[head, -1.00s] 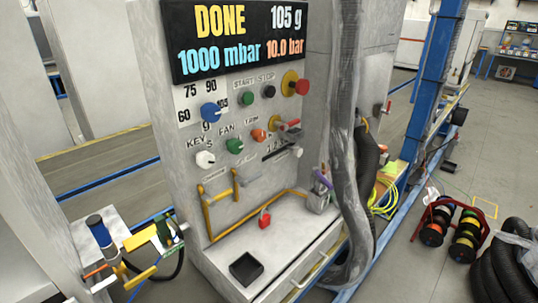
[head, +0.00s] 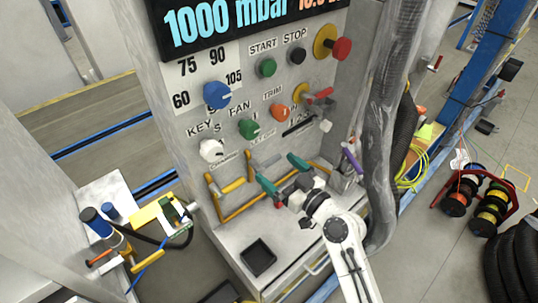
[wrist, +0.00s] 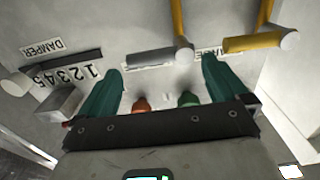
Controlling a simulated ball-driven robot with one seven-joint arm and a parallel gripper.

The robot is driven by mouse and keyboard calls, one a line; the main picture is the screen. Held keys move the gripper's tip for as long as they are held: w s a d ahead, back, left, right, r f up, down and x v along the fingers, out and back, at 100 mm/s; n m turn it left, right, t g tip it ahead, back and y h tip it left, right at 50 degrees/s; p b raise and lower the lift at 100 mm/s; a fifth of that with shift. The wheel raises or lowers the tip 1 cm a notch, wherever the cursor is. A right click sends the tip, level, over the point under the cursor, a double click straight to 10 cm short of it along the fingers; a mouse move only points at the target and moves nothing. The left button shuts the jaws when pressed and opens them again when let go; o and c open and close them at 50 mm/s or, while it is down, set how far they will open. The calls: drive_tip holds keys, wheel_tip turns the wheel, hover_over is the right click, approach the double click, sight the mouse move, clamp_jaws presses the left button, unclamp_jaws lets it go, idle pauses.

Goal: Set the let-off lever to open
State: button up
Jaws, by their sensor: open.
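Two yellow-handled levers with grey ends are on the front of the grey station, below the knobs. The one under the label that seems to read let off (head: 262,163) is the right one in the head view. In the wrist view, which is turned upside down, I take it to be the left lever (wrist: 178,20); its yellow handle runs up from the grey hub. The other lever (head: 233,186) lies to its left in the head view. My gripper (head: 281,174) is open and empty, its green fingers pointing at the panel near the let-off lever. Whether they touch it, I cannot tell.
The damper slider (head: 300,127) and red-handled valve (head: 320,97) are above right. A purple-handled part (head: 350,158) and a thick grey hose (head: 380,130) stand right of my arm. A black tray (head: 258,257) sits on the ledge below.

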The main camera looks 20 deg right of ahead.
sight(270, 163)
drive_tip(key=shift+p+x, duration=0.55)
drive_tip(key=shift+x, duration=1.8)
drive_tip(key=c, duration=1.2)
